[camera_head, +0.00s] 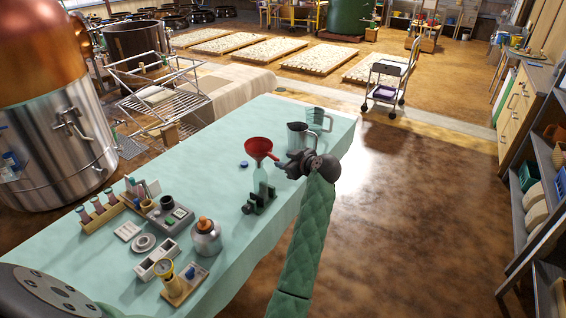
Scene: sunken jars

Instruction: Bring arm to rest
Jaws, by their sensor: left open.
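My left gripper (281,165) is at the end of an arm in a green quilted sleeve that reaches up over the table's right side. Its dark wrist and jaws point left. The jaws are open, with nothing clearly seen between them. The gripper is just right of a red funnel (258,147), which sits in the top of a pale green bottle (261,181). I cannot tell whether they touch. The bottle stands upright in a dark green holder (257,203). A metal jug (297,133) stands behind the gripper and is partly hidden by it. My right gripper is not in view.
The table (225,275) has a pale green cloth. A kettle-like pot (206,238), a gauge on a wooden base (169,284) and a vial rack (100,213) stand at its left. A green pitcher (319,119) is at the far end. Open floor lies right, before shelves (540,185).

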